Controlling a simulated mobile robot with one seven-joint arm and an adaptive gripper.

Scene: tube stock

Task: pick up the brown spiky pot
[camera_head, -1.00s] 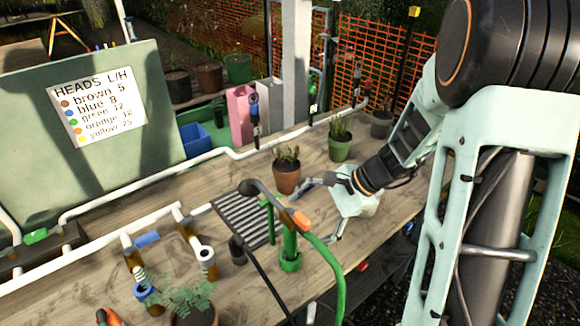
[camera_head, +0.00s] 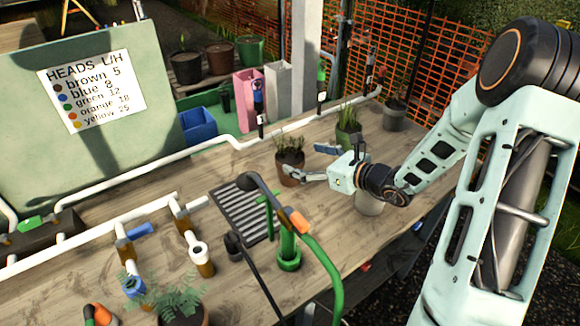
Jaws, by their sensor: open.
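The brown pot (camera_head: 291,160) stands upright on the wooden bench, with a spiky green plant in it. My gripper (camera_head: 303,160) reaches in from the right, low over the bench, with its fingers spread. One finger crosses the front of the brown pot and hides part of its lower side. The other finger is farther back, to the right of the pot. I cannot tell whether either finger touches the pot. Nothing is held.
A green pot (camera_head: 348,136) with a plant stands close behind the gripper. A pale pot (camera_head: 369,204) is beneath my wrist, and a grey pot (camera_head: 396,117) is at the back right. A black grate (camera_head: 240,213) and a green standpipe (camera_head: 288,245) are in front.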

